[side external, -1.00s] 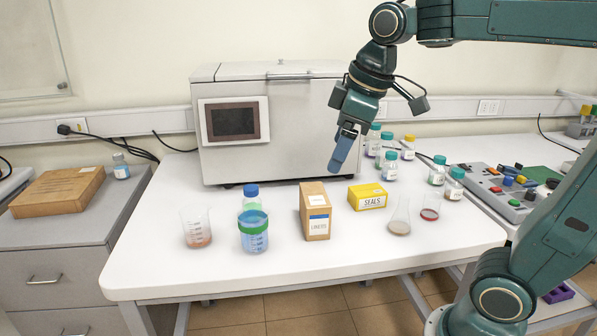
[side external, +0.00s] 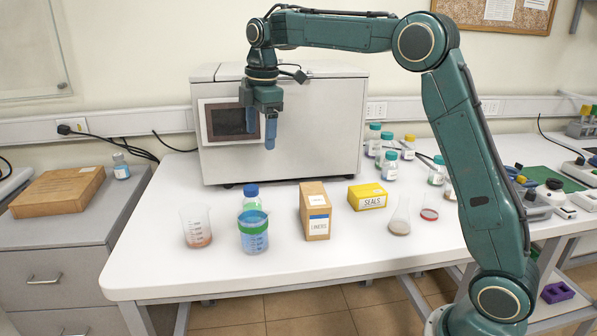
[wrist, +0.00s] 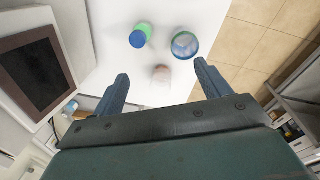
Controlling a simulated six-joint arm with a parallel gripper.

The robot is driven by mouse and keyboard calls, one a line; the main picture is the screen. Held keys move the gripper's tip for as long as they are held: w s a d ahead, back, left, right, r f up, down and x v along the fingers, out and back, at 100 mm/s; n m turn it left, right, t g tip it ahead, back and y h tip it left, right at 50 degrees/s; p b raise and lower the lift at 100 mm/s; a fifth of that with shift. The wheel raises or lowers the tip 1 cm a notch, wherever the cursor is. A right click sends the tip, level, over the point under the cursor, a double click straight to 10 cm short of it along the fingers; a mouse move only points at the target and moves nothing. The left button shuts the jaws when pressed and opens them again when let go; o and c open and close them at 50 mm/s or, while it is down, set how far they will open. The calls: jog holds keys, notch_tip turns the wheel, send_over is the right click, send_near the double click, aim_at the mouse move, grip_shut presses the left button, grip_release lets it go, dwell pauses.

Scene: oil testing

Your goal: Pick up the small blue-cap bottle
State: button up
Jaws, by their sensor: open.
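The blue-cap bottle (side external: 251,191) stands upright on the white bench. In the side external view its lower part lies behind a clear beaker of blue liquid (side external: 254,242), through which a green band shows. In the wrist view the bottle (wrist: 138,39) appears from above as a blue cap over a green body, with the beaker (wrist: 184,44) to its right. My gripper (side external: 260,140) is open and empty, pointing down in front of the machine, well above the bottle. In the wrist view both fingers (wrist: 161,72) are spread, with the bottle beyond them in the picture.
A beaker with reddish contents (side external: 196,230) stands left of the bottle. A LINERS box (side external: 315,212), a yellow SEALS box (side external: 367,197) and a flask (side external: 399,220) stand to its right. The grey machine (side external: 300,130) is behind. A small bottle (side external: 121,168) stands on the left cabinet.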

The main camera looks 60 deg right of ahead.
aim_at(251, 187)
jog(key=w+d+f+n+g, duration=0.1)
jog(key=w+d+f+n, duration=0.1)
jog(key=w+f, duration=0.5)
jog(key=shift+w+d+f+n, duration=0.15)
jog(key=shift+d+n, duration=0.05)
jog(key=shift+n, duration=0.7)
jog(key=shift+f, duration=4.3)
jog(key=shift+d+f, duration=0.1)
jog(key=shift+f, duration=2.5)
jog(key=c, duration=1.2)
